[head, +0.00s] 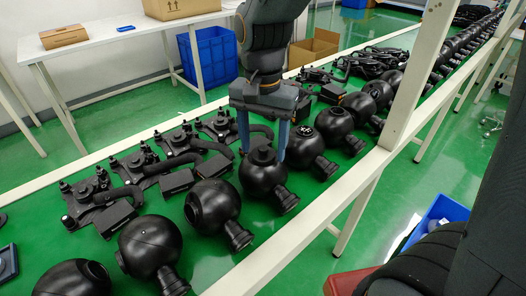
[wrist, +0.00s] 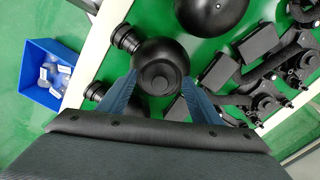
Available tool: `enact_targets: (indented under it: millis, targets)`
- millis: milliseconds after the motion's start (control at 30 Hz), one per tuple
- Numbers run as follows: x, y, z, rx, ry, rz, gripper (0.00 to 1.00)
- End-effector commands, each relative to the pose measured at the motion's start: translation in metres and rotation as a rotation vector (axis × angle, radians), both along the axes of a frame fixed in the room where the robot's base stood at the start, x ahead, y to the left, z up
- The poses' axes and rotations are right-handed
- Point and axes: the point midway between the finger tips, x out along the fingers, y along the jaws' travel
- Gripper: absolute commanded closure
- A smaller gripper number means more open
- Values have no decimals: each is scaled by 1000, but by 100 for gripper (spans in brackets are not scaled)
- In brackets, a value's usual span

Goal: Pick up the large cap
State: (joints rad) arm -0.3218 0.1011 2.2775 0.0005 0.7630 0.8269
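A black ball-shaped camera housing (head: 262,178) stands on the green table under my gripper (head: 263,156). A round raised black cap (head: 263,155) sits on its top; it also shows in the wrist view (wrist: 160,77). I take this for the large cap, though similar round parts show on other housings. My gripper's two blue fingers point down, spread wide on either side of the cap. In the wrist view my gripper (wrist: 159,76) straddles the upper ball with nothing clamped. I cannot tell whether the fingertips touch the ball.
Close neighbours are a housing (head: 212,205) to the left and another (head: 305,146) to the right. Several black bracket assemblies (head: 178,142) line the far side. A white rail (head: 285,245) edges the table. A blue bin (wrist: 50,73) stands on the floor beyond it.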

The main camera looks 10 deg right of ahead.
Motion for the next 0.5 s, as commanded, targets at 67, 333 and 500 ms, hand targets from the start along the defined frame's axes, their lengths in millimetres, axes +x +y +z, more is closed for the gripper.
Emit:
enact_targets:
  millis: [67, 333, 500]
  targets:
    - [0, 0, 0, 0, 0, 0, 56]
    - [0, 0, 0, 0, 0, 0, 80]
    - [1, 0, 5, 1, -3, 0, 80]
